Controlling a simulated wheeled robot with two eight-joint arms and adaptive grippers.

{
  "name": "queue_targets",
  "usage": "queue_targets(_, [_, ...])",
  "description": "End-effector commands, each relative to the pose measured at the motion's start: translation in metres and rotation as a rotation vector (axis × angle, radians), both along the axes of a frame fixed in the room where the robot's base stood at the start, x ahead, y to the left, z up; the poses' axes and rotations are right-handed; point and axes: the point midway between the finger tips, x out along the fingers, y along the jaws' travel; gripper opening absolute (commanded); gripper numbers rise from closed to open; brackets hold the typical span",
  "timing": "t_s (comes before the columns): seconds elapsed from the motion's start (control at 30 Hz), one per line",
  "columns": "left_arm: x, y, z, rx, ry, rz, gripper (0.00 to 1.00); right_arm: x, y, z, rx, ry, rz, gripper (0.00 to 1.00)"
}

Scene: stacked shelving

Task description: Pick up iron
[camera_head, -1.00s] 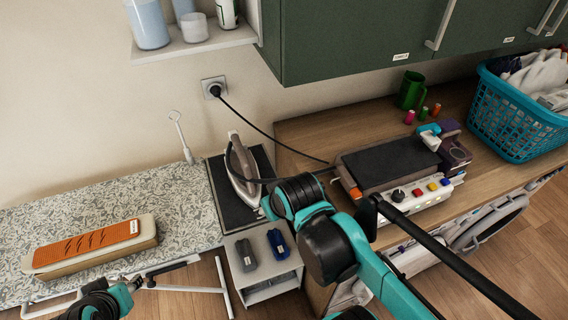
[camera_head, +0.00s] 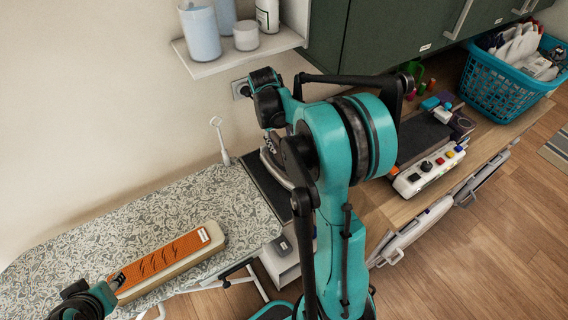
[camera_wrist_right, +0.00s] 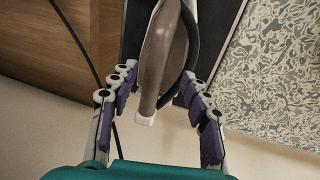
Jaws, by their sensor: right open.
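The iron (camera_wrist_right: 165,55) shows in the right wrist view as a grey-brown body with a dark handle and a pale tip, resting by the dark pad. My right gripper (camera_wrist_right: 160,92) is open, with its purple-padded fingers on either side of the iron's lower part; I cannot tell whether they touch it. In the head view my right arm covers most of the iron, and only a bit of it (camera_head: 272,156) shows beside the arm. My left arm's end is low at the left of the head view, beside the orange-topped board; its jaw state is unclear.
The patterned ironing board (camera_head: 120,225) holds an orange-topped block (camera_head: 170,262). A shelf with containers (camera_head: 245,52) is above. A power strip (camera_head: 430,172) and teal laundry basket (camera_head: 500,90) are on the wooden counter at right. A cable (camera_wrist_right: 85,55) runs beside the iron.

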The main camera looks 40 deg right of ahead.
Motion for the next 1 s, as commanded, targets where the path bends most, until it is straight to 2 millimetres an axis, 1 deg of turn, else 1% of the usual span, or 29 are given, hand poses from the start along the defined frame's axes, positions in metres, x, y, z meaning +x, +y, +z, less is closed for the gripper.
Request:
queue_targets(0.03, [0.0,0.0,-0.003,0.0,0.0,0.0,0.39,0.0,-0.002,-0.007,0.0,0.0,-0.001,0.47])
queue_targets(0.2, [0.0,0.0,-0.01,0.0,0.0,0.0,0.39,-0.004,-0.012,-0.032,0.0,-0.001,-0.001,0.47])
queue_targets(0.3, [0.0,0.0,-0.013,0.0,0.0,0.0,0.39,-0.004,-0.014,-0.044,0.0,-0.003,0.0,0.47])
queue_targets(0.4, [0.0,0.0,-0.014,0.0,0.0,0.0,0.39,-0.004,-0.016,-0.05,-0.001,-0.004,0.001,0.47])
queue_targets(0.6, [0.0,0.0,-0.013,0.0,0.0,0.0,0.39,-0.004,-0.015,-0.05,-0.001,-0.004,0.001,0.47])
queue_targets(0.63, [0.0,0.0,-0.013,0.0,0.0,0.0,0.39,-0.004,-0.015,-0.05,-0.001,-0.004,0.001,0.45])
queue_targets(0.67, [0.0,0.0,-0.013,0.0,0.0,0.0,0.39,-0.004,-0.015,-0.05,-0.001,-0.004,0.001,0.37])
queue_targets(0.7, [0.0,0.0,-0.013,0.0,0.0,0.0,0.39,-0.004,-0.015,-0.05,-0.001,-0.004,0.001,0.26])
queue_targets(0.77, [0.0,0.0,-0.013,0.0,0.0,0.0,0.39,-0.004,-0.015,-0.05,-0.001,-0.004,0.001,0.11])
queue_targets(0.8, [0.0,0.0,-0.013,0.0,0.0,0.0,0.39,-0.004,-0.015,-0.05,-0.001,-0.004,0.001,0.0])
queue_targets(1.0, [0.0,0.0,-0.013,0.0,0.0,0.0,0.39,-0.004,-0.015,-0.049,-0.001,-0.004,0.001,0.0])
